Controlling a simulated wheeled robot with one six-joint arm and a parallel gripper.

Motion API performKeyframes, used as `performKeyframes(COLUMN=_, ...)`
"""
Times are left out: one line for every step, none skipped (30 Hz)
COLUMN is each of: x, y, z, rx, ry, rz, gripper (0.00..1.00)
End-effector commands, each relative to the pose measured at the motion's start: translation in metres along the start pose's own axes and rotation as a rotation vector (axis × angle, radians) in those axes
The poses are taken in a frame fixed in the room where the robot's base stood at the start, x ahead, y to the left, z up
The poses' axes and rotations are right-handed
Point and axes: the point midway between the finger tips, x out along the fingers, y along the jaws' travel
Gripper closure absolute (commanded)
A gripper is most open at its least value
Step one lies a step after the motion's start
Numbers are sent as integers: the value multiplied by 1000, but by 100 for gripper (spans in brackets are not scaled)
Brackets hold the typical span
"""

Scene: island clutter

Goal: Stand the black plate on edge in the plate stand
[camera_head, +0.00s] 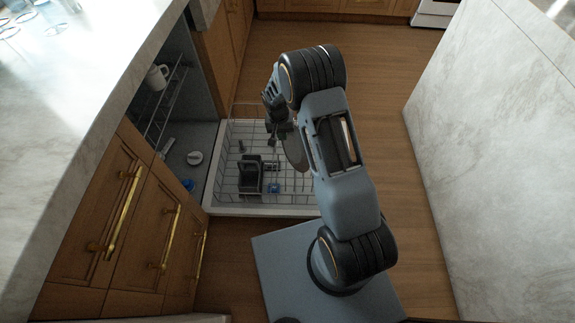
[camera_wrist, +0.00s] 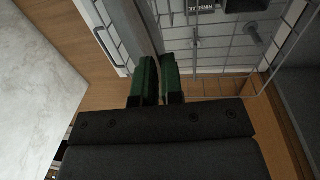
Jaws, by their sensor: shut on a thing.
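My gripper (camera_head: 281,130) is over the pulled-out dishwasher rack. It is shut on a dark plate (camera_head: 296,152), which hangs on edge below the fingers, partly hidden by my arm. In the wrist view the plate (camera_wrist: 149,32) shows as a narrow grey strip running up from between the green-padded fingers (camera_wrist: 157,80). A black upright object (camera_head: 250,174) stands in the rack, left of and nearer than the plate; it may be the plate stand, but I cannot tell for sure. The plate is apart from it in the head view.
The wire rack (camera_head: 225,190) also holds a small blue item (camera_head: 274,188) and small dark items. A white mug (camera_head: 157,77) is in the upper rack on the left. Marble counters flank both sides, with wooden floor (camera_head: 385,60) clear to the right.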

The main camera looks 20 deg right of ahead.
Motion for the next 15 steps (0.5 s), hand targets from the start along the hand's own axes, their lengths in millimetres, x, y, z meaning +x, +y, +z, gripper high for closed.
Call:
performKeyframes(x=-6, y=0, z=0, rx=0, ry=1, rz=0, gripper=100)
performKeyframes(x=-8, y=0, z=0, rx=0, ry=1, rz=0, gripper=100)
performKeyframes(x=-11, y=0, z=0, rx=0, ry=1, rz=0, gripper=100)
performKeyframes(x=-12, y=0, z=0, rx=0, ry=1, rz=0, gripper=100)
performKeyframes(x=-14, y=0, z=0, rx=0, ry=1, rz=0, gripper=100)
performKeyframes(x=-17, y=0, z=0, rx=0, ry=1, rz=0, gripper=100)
performKeyframes(x=-19, y=0, z=0, rx=0, ry=1, rz=0, gripper=100)
performKeyframes(x=-21, y=0, z=0, rx=0, ry=1, rz=0, gripper=100)
performKeyframes(x=-23, y=0, z=0, rx=0, ry=1, rz=0, gripper=100)
performKeyframes(x=-25, y=0, z=0, rx=0, ry=1, rz=0, gripper=100)
performKeyframes(x=-26, y=0, z=0, rx=0, ry=1, rz=0, gripper=100)
performKeyframes(x=-28, y=0, z=0, rx=0, ry=2, rz=0, gripper=100)
performKeyframes(x=-30, y=0, z=0, rx=0, ry=2, rz=-1, gripper=100)
performKeyframes(x=-31, y=0, z=0, rx=0, ry=2, rz=-1, gripper=100)
performKeyframes(x=-32, y=0, z=0, rx=0, ry=2, rz=-1, gripper=100)
